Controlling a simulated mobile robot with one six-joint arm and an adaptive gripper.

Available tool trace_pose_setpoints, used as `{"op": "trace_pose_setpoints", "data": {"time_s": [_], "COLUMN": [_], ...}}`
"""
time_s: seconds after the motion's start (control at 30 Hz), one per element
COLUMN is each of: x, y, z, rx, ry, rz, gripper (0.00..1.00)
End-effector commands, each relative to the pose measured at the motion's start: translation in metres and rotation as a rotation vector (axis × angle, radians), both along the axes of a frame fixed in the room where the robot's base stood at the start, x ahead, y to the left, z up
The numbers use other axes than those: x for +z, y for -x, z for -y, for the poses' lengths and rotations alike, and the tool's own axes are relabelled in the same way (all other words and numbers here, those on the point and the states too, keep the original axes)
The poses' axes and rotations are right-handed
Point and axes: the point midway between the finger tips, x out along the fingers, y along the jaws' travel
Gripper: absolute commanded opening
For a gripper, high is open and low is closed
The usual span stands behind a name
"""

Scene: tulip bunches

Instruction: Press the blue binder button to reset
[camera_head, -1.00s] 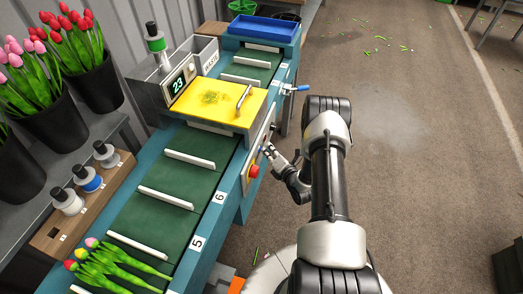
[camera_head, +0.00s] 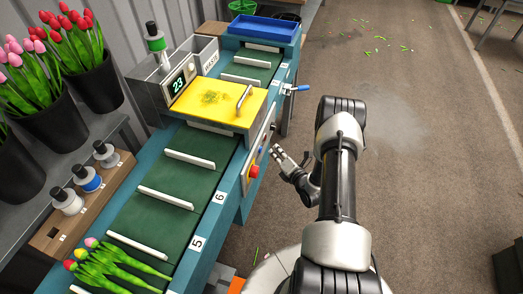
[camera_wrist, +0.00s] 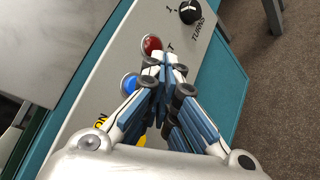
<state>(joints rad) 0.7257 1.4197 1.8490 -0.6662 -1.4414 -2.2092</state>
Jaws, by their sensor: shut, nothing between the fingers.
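The blue button (camera_head: 261,152) is on the side panel of the teal conveyor machine, above the red mushroom button (camera_head: 253,171). In the wrist view the blue button (camera_wrist: 129,84) is round, lit-looking and in a metal ring, just left of my fingers. My gripper (camera_wrist: 163,62) is shut and empty, its tips in front of the panel. In the head view my gripper (camera_head: 279,152) stands a little right of the panel with a visible gap. The yellow binder cover (camera_head: 212,101) is down, and the display (camera_head: 178,85) reads 23.
A small red button (camera_wrist: 151,44) and a black TURNS knob (camera_wrist: 189,11) sit close by on the panel. A blue-handled lever (camera_head: 298,88) sticks out farther along. Tulips (camera_head: 110,265) lie on the near belt.

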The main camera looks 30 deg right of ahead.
Motion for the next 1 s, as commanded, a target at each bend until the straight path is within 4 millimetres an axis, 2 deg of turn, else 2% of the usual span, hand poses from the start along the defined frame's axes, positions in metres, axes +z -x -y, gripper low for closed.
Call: {"op": "trace_pose_setpoints", "data": {"time_s": [0.2,0.4,1.0], "x": [0.000,0.000,0.000], "y": [0.017,0.026,0.027], "z": [0.016,0.024,0.024], "rx": [-0.004,-0.002,0.000], "ry": [0.000,-0.001,0.000], "rz": [0.000,0.000,0.000], "gripper": [0.00,0.00,0.00]}}
